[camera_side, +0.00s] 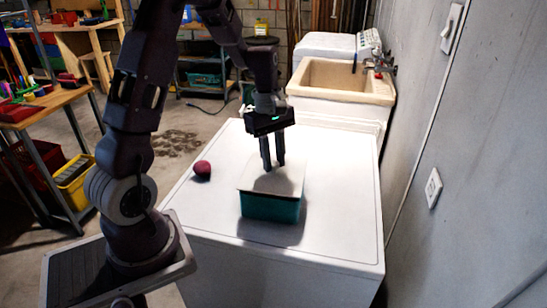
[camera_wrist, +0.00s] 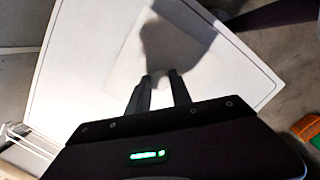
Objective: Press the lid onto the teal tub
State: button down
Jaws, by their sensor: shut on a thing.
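The teal tub (camera_side: 270,208) stands on the white top of the appliance in the side view. The pale, flat lid (camera_side: 256,184) lies over the tub's opening. Whether its edges are fully seated cannot be told. My gripper (camera_side: 273,168) points down from above, with its fingertips at the middle of the lid. In the wrist view my gripper (camera_wrist: 161,77) reaches over the pale lid (camera_wrist: 130,66), which is partly in a dark shadow. The tub is hidden there.
A dark red ball (camera_side: 202,169) lies on the white top (camera_side: 338,190), left of the tub. The right of the top is clear, with a grey wall (camera_side: 450,150) beyond. A utility sink (camera_side: 342,88) stands behind.

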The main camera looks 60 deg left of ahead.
jog(key=shift+f, duration=0.6)
dwell(0.7)
dwell(0.3)
jog(key=c, duration=1.1)
grip_release()
jog(key=shift+o, duration=0.5)
jog(key=o, duration=0.4)
jog(key=shift+r, duration=0.1)
jog(key=shift+r, duration=3.45)
